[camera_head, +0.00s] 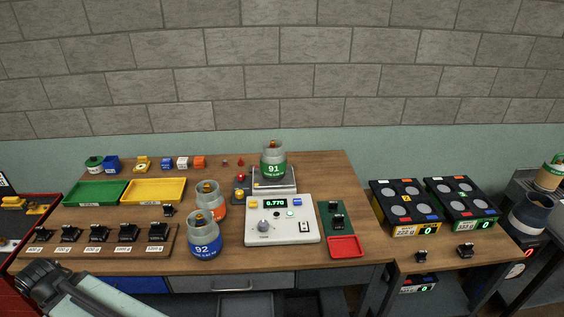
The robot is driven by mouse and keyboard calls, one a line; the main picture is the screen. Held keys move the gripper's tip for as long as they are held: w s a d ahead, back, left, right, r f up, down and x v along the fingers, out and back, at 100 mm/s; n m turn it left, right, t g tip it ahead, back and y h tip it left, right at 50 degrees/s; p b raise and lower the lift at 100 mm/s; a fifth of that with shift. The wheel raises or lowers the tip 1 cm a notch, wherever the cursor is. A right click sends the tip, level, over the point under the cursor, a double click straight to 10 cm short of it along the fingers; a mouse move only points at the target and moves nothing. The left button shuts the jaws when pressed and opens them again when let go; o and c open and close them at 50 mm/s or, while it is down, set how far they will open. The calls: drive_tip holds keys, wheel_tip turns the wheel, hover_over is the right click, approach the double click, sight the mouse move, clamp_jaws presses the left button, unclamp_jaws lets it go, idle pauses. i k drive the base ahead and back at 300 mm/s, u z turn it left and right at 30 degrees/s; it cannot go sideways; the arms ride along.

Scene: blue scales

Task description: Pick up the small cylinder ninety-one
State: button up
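The small cylinder ninety-one (273,163) is a grey gas bottle with a green band marked 91 and a brass valve on top. It stands upright on the scale's metal platform (275,187), behind the white control box (282,222) with a green display. My gripper (38,275) shows as a dark end on my pale arm at the lower left, in front of the table and well apart from the cylinder. Its fingers are too unclear to tell whether they are open or shut.
A blue-banded cylinder 92 (204,244) and an orange-banded cylinder (213,211) stand left of the control box. Green (95,203) and yellow (154,201) trays and a row of black weights (98,234) fill the left side. A red tray (345,246) lies at the right.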

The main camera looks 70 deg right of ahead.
sight(273, 159)
drive_tip(key=u, duration=0.1)
drive_tip(key=i, duration=0.95)
drive_tip(key=z, duration=0.05)
